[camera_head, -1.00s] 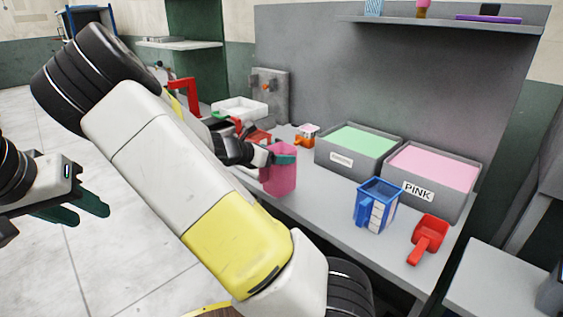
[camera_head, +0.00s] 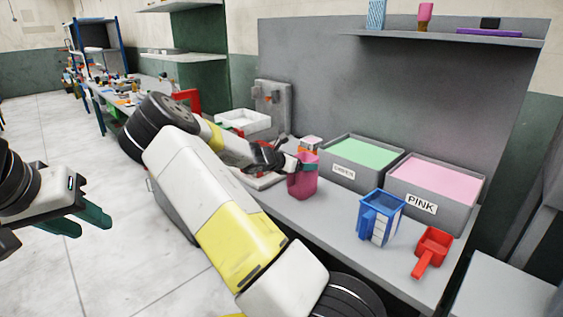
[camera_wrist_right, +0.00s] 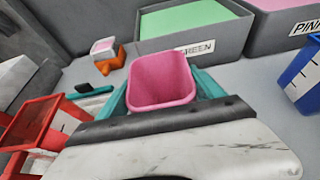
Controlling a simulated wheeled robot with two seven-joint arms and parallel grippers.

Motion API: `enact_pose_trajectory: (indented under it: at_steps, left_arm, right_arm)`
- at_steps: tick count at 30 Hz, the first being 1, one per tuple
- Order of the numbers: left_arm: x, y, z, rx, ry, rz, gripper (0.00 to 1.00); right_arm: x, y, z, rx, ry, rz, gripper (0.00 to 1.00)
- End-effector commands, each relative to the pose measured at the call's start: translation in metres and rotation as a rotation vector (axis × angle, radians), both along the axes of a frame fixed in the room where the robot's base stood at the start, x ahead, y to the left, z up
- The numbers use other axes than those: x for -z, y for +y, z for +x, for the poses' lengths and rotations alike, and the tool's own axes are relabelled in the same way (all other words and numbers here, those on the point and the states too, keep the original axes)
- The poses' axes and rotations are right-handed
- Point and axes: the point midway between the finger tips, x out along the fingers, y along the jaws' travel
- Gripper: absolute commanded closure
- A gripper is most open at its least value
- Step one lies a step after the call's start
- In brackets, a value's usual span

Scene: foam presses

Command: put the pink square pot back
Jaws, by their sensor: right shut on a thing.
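The pink square pot (camera_head: 302,182) is upright, at the front edge of the grey bench in the head view. My right gripper (camera_head: 308,165) is shut on its upper part. In the right wrist view the pot (camera_wrist_right: 160,80) stands open-topped between the teal fingers of my right gripper (camera_wrist_right: 162,92), and it looks empty. I cannot tell whether its base touches the bench. My left gripper (camera_head: 92,217) hangs over the floor at the left, its teal fingers apart and empty.
Behind the pot stand a bin labelled GREEN (camera_head: 362,160) and a bin labelled PINK (camera_head: 436,190). A blue jug (camera_head: 380,216) and a red scoop (camera_head: 432,250) sit to the right. A small orange item (camera_wrist_right: 108,58) and a red container (camera_wrist_right: 40,122) are left of the pot.

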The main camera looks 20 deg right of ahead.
Motion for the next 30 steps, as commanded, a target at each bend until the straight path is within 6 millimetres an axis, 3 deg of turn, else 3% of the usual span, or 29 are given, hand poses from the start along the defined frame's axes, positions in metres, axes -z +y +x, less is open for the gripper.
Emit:
enact_pose_trajectory:
  at_steps: [10,11,13,24,30]
  left_arm:
    - [0.0,0.0,0.0,0.0,0.0,0.0,0.64]
    - [0.0,0.0,0.0,0.0,0.0,0.0,0.64]
    - [0.0,0.0,0.0,0.0,0.0,0.0,0.64]
    - [0.0,0.0,0.0,0.0,0.0,0.0,0.64]
    - [0.0,0.0,0.0,0.0,0.0,0.0,0.64]
  right_arm:
    - [0.003,0.0,0.0,0.001,-0.001,-0.001,0.91]
    - [0.003,0.0,0.0,0.0,-0.001,0.0,0.17]
    - [0.002,0.0,0.0,0.0,-0.001,0.0,0.03]
    - [0.0,0.0,0.0,0.001,-0.002,0.001,0.01]
    - [-0.01,0.024,-0.009,-0.002,-0.003,0.002,0.01]
